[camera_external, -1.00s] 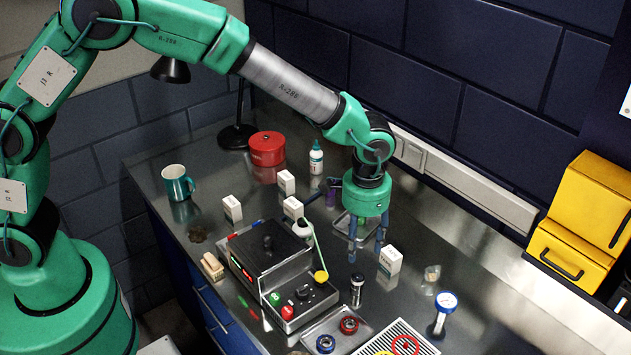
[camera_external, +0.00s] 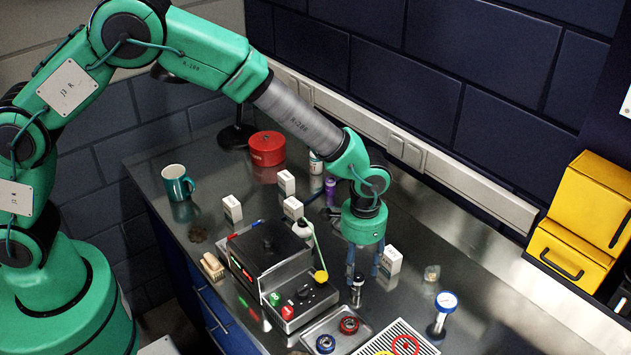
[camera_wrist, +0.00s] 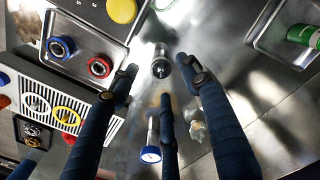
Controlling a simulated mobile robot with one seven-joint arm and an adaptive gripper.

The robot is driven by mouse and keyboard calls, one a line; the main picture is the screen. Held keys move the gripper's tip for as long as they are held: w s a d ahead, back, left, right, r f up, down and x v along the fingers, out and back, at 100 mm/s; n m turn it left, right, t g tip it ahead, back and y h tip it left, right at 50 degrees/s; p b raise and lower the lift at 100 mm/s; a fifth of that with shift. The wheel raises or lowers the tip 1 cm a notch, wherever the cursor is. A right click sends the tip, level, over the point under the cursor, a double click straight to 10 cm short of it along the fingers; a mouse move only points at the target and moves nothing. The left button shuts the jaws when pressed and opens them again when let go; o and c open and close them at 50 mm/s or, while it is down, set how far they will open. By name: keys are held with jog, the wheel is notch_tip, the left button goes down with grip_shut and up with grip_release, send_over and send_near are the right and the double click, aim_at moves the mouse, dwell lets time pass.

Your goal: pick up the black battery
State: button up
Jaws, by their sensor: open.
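The black battery (camera_external: 356,296) stands upright on the metal bench, right of the control box. In the wrist view it shows end-on as a dark cylinder (camera_wrist: 161,66) with a pale rim, ahead of and between my fingertips. My gripper (camera_external: 362,276) points down with its blue fingers close to the battery's top. In the wrist view my gripper (camera_wrist: 158,76) has its fingers spread, with nothing held. I cannot tell whether the fingertips are above the battery's top or level with it.
A white carton (camera_external: 391,262) stands close right of my fingers. The control box (camera_external: 285,305) with its yellow knob is close left. A tray with red and blue rings (camera_external: 349,325) lies in front. A gauge (camera_external: 445,302) stands to the right. A purple cylinder (camera_external: 331,187) stands behind.

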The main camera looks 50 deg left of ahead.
aim_at(358, 276)
jog(key=shift+f, duration=2.6)
grip_shut()
